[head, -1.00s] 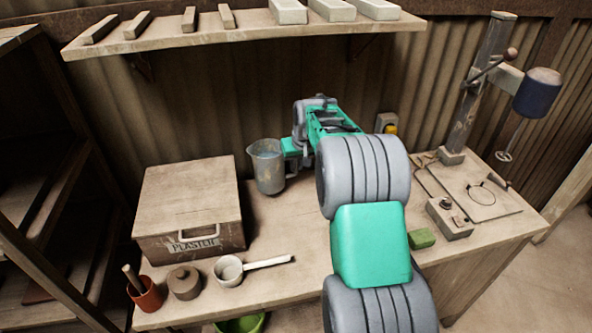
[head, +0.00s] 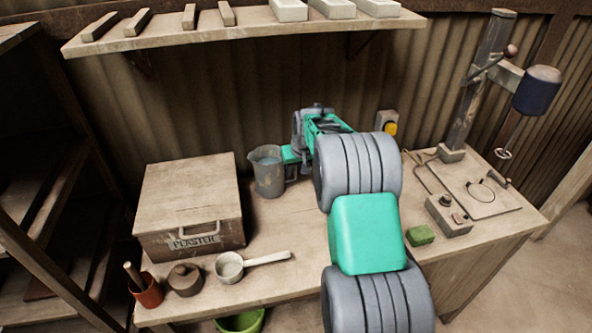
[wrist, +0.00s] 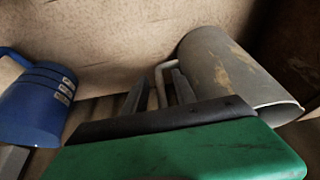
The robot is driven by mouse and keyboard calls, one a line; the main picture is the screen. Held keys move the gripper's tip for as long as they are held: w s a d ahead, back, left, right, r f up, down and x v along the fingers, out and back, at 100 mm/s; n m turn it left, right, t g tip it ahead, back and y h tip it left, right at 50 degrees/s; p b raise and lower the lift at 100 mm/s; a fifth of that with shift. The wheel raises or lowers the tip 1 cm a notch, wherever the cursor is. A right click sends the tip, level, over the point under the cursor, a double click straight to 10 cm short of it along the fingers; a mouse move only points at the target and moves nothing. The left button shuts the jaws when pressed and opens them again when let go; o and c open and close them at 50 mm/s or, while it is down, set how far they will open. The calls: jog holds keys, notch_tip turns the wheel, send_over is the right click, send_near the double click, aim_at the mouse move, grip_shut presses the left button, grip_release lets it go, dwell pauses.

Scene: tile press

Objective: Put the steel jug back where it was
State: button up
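The steel jug (head: 268,173) is grey and stained, upright at the back of the bench, right of the plaster box. My gripper (head: 290,155) reaches it from the right, on the handle side. In the wrist view the jug (wrist: 235,75) is at the right, and its handle lies between the two fingers of my gripper (wrist: 158,90). The fingers appear shut on the handle. The jug's base looks at or very near the bench top; I cannot tell if it touches.
The plaster box (head: 190,190) stands left of the jug. A green block (head: 420,235) lies right of my arm. A shelf (head: 250,33) hangs above. The wrist view shows a blue handled vessel (wrist: 35,105).

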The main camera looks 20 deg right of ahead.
jog(key=shift+r, duration=0.5)
jog(key=b+v, duration=0.2)
jog(key=v, duration=0.9)
jog(key=s+a+r+n, duration=0.1)
jog(key=s+a+r, duration=0.1)
jog(key=s+a, duration=0.9)
jog(key=s+a+f, duration=0.2)
jog(key=s+a, duration=0.1)
jog(key=s, duration=0.4)
jog(key=s+a+f+g, duration=0.1)
jog(key=s+a+f, duration=0.2)
jog(key=s, duration=0.5)
jog(key=shift+a+n+p, duration=0.2)
jog(key=shift+n+p, duration=0.1)
jog(key=shift+n, duration=0.1)
